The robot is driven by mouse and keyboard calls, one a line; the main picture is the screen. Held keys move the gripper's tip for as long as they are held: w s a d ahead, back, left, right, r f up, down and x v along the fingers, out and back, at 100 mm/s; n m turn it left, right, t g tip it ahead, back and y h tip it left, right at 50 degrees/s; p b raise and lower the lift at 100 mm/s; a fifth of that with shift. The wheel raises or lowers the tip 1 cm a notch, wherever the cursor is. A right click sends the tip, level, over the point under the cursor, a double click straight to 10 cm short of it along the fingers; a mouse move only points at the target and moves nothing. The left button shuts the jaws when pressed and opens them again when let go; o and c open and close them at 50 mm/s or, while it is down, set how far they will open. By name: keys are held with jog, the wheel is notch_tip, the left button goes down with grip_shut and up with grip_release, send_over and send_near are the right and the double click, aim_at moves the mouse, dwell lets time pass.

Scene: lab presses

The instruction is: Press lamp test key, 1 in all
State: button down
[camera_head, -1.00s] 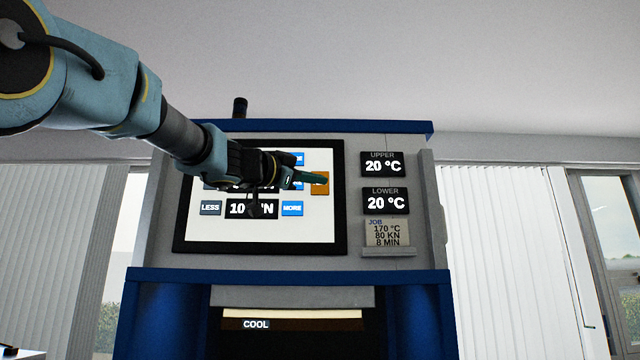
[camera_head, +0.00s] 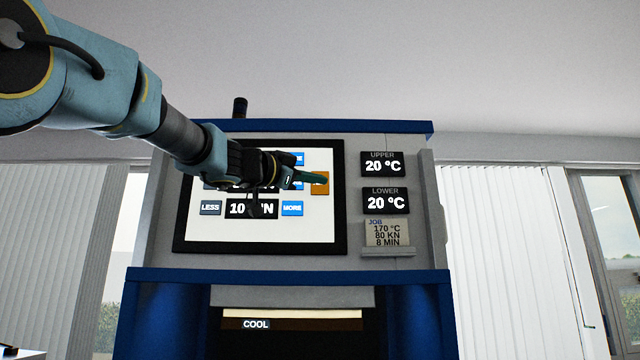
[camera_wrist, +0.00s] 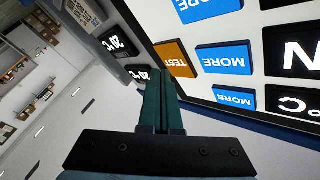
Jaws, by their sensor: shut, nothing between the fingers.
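The orange lamp test key (camera_head: 320,188) is at the right side of the white touch screen (camera_head: 320,225). In the wrist view the key, marked TEST (camera_wrist: 174,58), shows upside down just beyond the fingertips. My gripper (camera_head: 325,180) is shut and empty, with its green fingers pointing at the key. The fingertips cover part of the key in the head view. In the wrist view the shut fingers (camera_wrist: 160,72) end right at the key's lower edge in the picture; I cannot tell whether they touch it.
Blue MORE keys (camera_head: 292,208) and a grey LESS key (camera_head: 210,208) share the screen. Right of it are the upper display (camera_head: 383,165), the lower display (camera_head: 386,201) and a job card (camera_head: 386,233). A COOL label (camera_head: 256,324) is below.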

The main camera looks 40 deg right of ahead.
jog(key=shift+w, duration=0.1)
dwell(0.4)
jog(key=shift+w+d+p, duration=0.25)
jog(key=shift+p, duration=0.2)
jog(key=shift+w+d, duration=0.25)
dwell(0.6)
dwell(0.4)
jog(key=shift+s+a, duration=0.5)
jog(key=shift+s, duration=0.1)
jog(key=s+a, duration=0.1)
jog(key=s, duration=0.1)
jog(key=s+a, duration=0.2)
jog(key=shift+a, duration=0.1)
dwell(1.0)
